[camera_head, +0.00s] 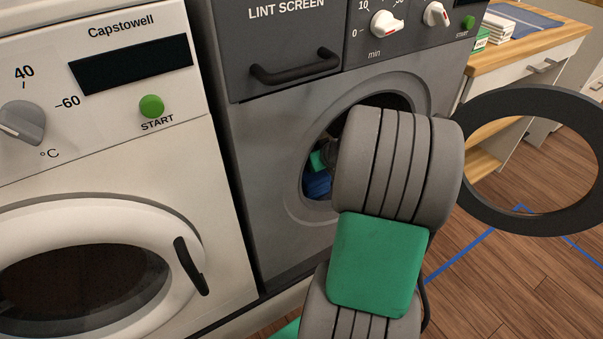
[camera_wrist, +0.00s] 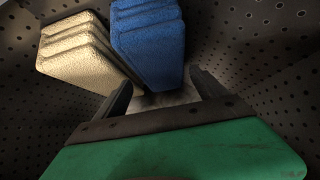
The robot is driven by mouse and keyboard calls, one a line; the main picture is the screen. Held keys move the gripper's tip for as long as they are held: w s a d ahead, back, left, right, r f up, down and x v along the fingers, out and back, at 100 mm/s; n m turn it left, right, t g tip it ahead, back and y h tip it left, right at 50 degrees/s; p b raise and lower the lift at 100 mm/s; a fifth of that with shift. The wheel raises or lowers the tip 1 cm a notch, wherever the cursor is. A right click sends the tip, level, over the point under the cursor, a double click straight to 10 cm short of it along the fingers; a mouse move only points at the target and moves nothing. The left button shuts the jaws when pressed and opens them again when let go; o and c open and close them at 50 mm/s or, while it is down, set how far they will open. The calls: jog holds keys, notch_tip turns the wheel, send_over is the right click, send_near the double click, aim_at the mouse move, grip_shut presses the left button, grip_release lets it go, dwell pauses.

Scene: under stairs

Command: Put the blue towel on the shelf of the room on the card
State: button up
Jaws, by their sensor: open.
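The blue towel (camera_wrist: 148,40) is folded and lies inside the perforated drum in the wrist view. It also shows through the dark dryer's (camera_head: 260,150) open round doorway in the head view (camera_head: 317,186). My gripper (camera_wrist: 160,84) is inside the drum with its two fingers apart. A folded cream towel (camera_wrist: 82,50) lies left of the blue one. In the head view my arm covers much of the doorway. I see no card.
The dryer's round door ring (camera_head: 474,208) stands open at right. A white washer (camera_head: 100,170) with a shut door is at left. A wooden counter (camera_head: 530,48) with a lower shelf (camera_head: 484,163) stands behind at right. Wooden floor (camera_head: 500,275) with blue lines is clear.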

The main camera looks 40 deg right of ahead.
jog(key=b+x, duration=0.3)
jog(key=x, duration=0.4)
jog(key=shift+w+f, duration=0.3)
jog(key=shift+f, duration=0.05)
jog(key=shift+c, duration=0.3)
jog(key=c, duration=1.2)
